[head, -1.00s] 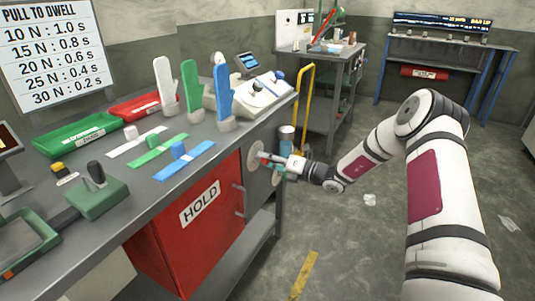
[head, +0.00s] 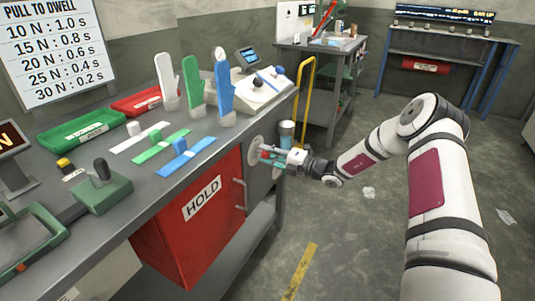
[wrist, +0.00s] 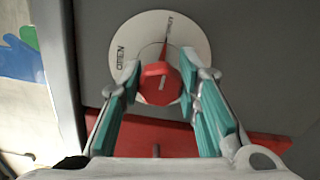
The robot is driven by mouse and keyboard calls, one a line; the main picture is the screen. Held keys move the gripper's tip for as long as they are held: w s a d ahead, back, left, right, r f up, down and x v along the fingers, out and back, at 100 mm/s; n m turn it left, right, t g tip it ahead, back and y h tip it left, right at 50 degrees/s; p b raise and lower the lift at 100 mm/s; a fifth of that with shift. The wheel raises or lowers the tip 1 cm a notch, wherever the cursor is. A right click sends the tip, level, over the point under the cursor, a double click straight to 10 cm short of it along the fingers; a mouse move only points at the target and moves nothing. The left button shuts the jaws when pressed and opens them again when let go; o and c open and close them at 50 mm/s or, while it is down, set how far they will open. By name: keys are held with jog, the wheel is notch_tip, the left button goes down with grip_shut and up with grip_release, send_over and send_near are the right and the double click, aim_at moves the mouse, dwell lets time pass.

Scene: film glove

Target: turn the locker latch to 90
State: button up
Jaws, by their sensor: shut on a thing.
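The locker latch is a red knob (wrist: 160,82) on a round white dial (wrist: 185,28), which also shows edge-on in the head view (head: 255,148). A thin red pointer on it points up and slightly right in the wrist view. The word OPEN is at the dial's left; another label near the top right is too small to read surely. My gripper (wrist: 162,76) is shut on the red knob, with a teal-padded finger on each side. In the head view my gripper (head: 265,157) reaches the dial from the right. The fingers hide part of the dial's lower edge.
The red locker door (head: 190,225) marked HOLD, with a handle (head: 239,196), is left of the dial. The workbench (head: 130,190) above carries upright glove forms, trays and controls. A yellow rail (head: 304,95) and a bin stand behind my gripper. The floor at right is mostly clear.

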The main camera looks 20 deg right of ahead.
jog(key=o, duration=1.2)
jog(key=shift+d, duration=0.1)
jog(key=v, duration=1.2)
